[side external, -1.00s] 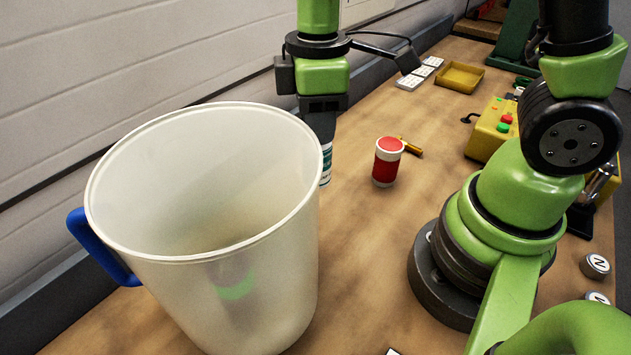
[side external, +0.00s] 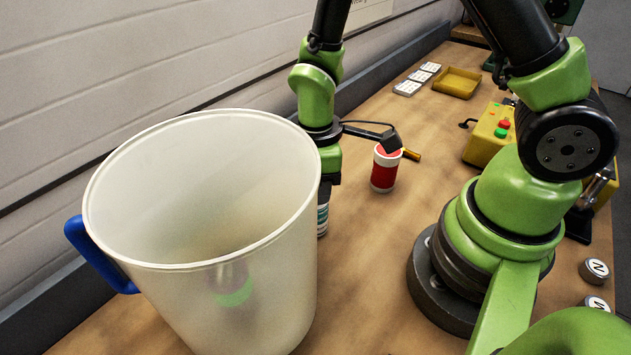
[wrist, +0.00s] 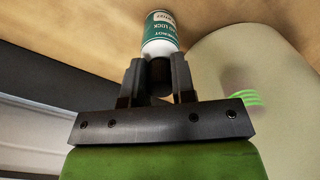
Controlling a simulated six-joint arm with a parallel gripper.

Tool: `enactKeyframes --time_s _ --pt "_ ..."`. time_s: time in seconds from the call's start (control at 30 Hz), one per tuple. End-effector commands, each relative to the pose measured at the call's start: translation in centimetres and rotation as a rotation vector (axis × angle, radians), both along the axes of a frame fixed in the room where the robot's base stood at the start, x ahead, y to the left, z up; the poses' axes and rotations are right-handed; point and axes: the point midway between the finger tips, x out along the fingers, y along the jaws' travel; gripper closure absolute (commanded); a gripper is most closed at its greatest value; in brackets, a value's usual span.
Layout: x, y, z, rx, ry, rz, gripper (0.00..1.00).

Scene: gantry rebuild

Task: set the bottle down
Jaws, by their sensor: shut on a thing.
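The bottle (wrist: 161,35) is in the wrist view, with a white end and a green label band with white print. My gripper (wrist: 158,68) is shut on it; its two dark fingers stand on either side of the bottle's dark part. In the side view only a strip of the bottle (side external: 323,215) shows, low beside the big pail, which hides the rest and most of my gripper. I cannot tell whether its base touches the table.
A large translucent pail (side external: 205,240) with a blue handle stands close beside the bottle. A red and white canister (side external: 384,170) is to the right, near an orange-tipped rod (side external: 411,155). A yellow tray (side external: 457,82) and yellow control box (side external: 490,133) are farther back. Wood between is clear.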

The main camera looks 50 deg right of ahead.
Motion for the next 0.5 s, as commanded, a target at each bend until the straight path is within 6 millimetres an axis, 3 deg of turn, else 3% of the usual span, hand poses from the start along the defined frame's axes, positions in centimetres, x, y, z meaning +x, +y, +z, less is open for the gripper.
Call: enactKeyframes --time_s 0.07,0.1,0.2,0.5 --pt "-0.01 0.00 -0.23 0.000 0.001 0.000 1.00" --pt "0.00 0.00 -0.25 0.000 0.001 -0.001 0.71" --pt "0.01 0.01 -0.22 0.000 0.000 -0.001 0.50" --pt "0.02 0.01 -0.07 0.001 -0.001 0.000 0.50"
